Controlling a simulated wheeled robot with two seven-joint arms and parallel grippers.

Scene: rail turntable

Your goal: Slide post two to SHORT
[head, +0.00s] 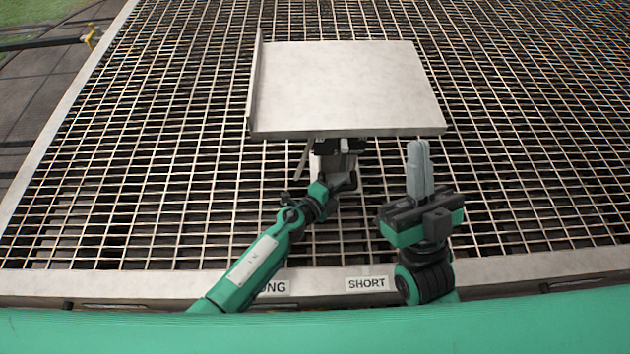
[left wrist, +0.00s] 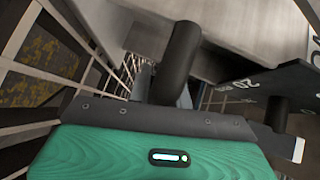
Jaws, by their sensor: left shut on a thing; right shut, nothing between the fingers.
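A pale flat plate (head: 345,90) with a raised left edge stands above the metal grating. My left gripper (head: 337,150) is under its front edge, shut on part of post two; the plate hides most of the grip. In the left wrist view a thick dark bar (left wrist: 178,62) rises past the green gripper body, and a dark plate marked with a number that looks like 02 (left wrist: 238,84) is at the right. The SHORT label (head: 367,283) is on the front rail. The LONG label (head: 272,287) is partly behind my left arm. My right gripper (head: 418,147) is shut and empty, fingers up.
The grating (head: 150,150) fills most of the view, with open room left and right of the plate. A pale front rail (head: 120,284) runs along the near edge. A dark bar with a yellow end (head: 91,37) is at the far left.

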